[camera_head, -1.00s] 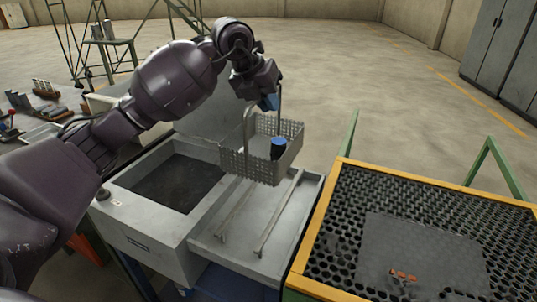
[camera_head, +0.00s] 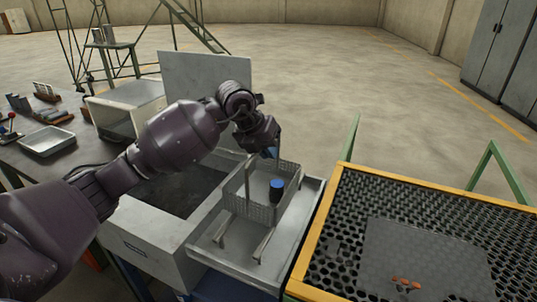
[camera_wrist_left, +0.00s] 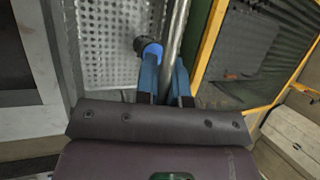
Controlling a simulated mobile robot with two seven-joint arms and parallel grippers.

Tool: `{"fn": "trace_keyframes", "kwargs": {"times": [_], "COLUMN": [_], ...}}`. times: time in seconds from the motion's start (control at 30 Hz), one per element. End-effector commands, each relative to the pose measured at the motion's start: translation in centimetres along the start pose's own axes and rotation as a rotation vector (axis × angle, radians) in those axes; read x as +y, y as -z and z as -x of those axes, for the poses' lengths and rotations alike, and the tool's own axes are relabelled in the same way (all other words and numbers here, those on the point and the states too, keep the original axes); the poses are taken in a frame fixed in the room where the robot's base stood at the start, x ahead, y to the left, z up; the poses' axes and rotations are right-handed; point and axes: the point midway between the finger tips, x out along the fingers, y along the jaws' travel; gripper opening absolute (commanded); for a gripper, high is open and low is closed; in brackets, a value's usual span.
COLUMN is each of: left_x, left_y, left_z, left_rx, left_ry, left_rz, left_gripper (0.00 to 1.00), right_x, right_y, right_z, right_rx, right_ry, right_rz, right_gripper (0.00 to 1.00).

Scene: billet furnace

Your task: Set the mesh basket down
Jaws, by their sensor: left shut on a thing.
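The grey mesh basket (camera_head: 262,213) hangs upright from its tall handle over the shallow metal tray (camera_head: 238,263). Two bars (camera_head: 264,245) in the tray run under it; I cannot tell whether the basket touches them. A black piece with a blue top (camera_head: 277,190) stands inside the basket. My left gripper (camera_head: 270,153) is above the basket, shut on its handle. In the left wrist view, the blue fingers (camera_wrist_left: 166,82) close around the handle (camera_wrist_left: 176,38), with the perforated basket floor (camera_wrist_left: 100,45) beyond. My right gripper is not in view.
An open tank (camera_head: 165,240) with a dark interior and raised lid (camera_head: 205,75) adjoins the tray on the left. A yellow-framed perforated table (camera_head: 318,245) stands close on the right. A dark bench (camera_head: 75,150) with a small tray (camera_head: 47,141) is at the left.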

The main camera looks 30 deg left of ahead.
Motion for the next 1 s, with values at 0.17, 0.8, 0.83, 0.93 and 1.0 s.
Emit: {"fn": "trace_keyframes", "kwargs": {"times": [0.17, 0.8, 0.83, 0.93, 1.0], "left_x": [0.3, 0.4, 0.4, 0.4, 0.4], "left_y": [0.3, 0.4, 0.4, 0.3, 0.3], "left_z": [-0.9, -0.8, -0.7, 0.3, 1.4], "left_rx": [-0.005, -0.001, -0.001, -0.003, -0.004], "left_ry": [0.003, 0.000, 0.000, -0.002, -0.001], "left_rz": [-0.001, 0.000, 0.000, -0.001, -0.001], "left_gripper": [0.00, 0.35, 0.35, 0.35, 0.35], "right_x": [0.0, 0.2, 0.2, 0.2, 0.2], "right_y": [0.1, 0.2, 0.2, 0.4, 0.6], "right_z": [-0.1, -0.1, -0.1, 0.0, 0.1], "right_rx": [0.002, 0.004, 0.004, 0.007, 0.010], "right_ry": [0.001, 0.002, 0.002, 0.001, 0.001], "right_rz": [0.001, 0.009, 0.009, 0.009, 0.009], "right_gripper": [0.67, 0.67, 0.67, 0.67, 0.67]}}
